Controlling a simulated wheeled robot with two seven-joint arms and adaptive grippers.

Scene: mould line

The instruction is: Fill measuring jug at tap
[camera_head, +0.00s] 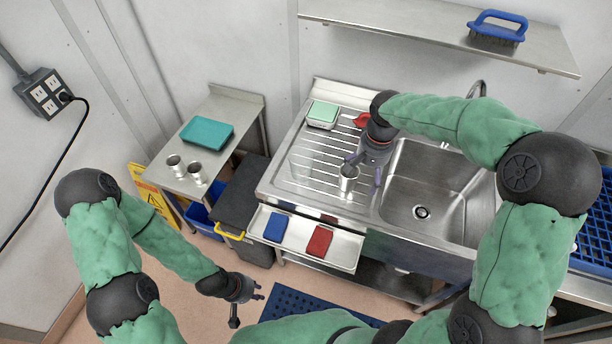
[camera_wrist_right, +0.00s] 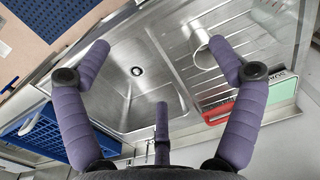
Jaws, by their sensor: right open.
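The chrome tap (camera_head: 478,90) rises behind the sink basin (camera_head: 424,190), partly hidden by my right arm. My right gripper (camera_head: 368,170) is open above the drainboard, close to the steel cup, its fingers apart. In the right wrist view my gripper (camera_wrist_right: 160,62) is open and empty; the steel cup (camera_wrist_right: 201,52) shows partly behind one finger. My left gripper (camera_head: 248,305) hangs low over the floor, open and empty.
A green-topped sponge box (camera_head: 322,114) and a red item (camera_head: 362,120) lie at the drainboard's back. A tray with blue (camera_head: 276,227) and red (camera_head: 319,241) cloths juts out in front. A side table holds a teal tray (camera_head: 207,133) and two steel cups (camera_head: 195,172). A brush (camera_head: 497,26) sits on the shelf.

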